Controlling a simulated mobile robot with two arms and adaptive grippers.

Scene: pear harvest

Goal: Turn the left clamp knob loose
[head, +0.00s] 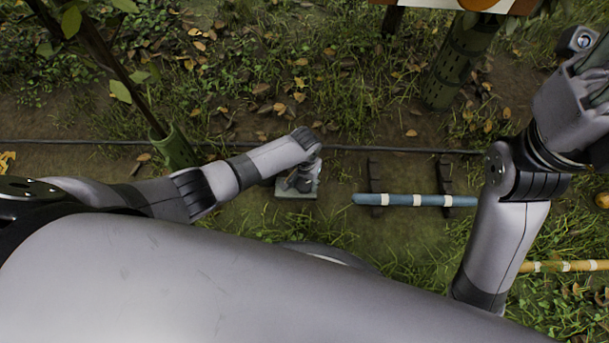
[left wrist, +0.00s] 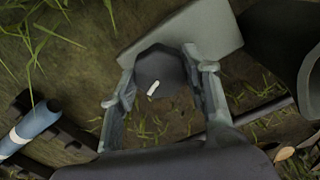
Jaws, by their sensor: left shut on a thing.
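The left clamp knob (left wrist: 160,72) is dark and faceted with a short white mark on its top, seen in the left wrist view. My left gripper (head: 304,178) has its two fingers on either side of the knob, shut on it. The fingers also show in the left wrist view (left wrist: 165,85). A grey plate (left wrist: 195,32) lies beside and under the knob; its edge shows in the head view (head: 296,194). In the head view my gripper hides the knob. My right gripper (head: 585,88) is at the upper right, partly cut off; its fingers are unclear.
A blue pole with white bands (head: 400,199) lies across dark brackets (head: 375,178) right of the plate. A black hose (head: 380,149) runs behind. Green tree guards (head: 178,150) (head: 458,65) stand at left and upper right. A yellow pole (head: 560,266) lies at the lower right.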

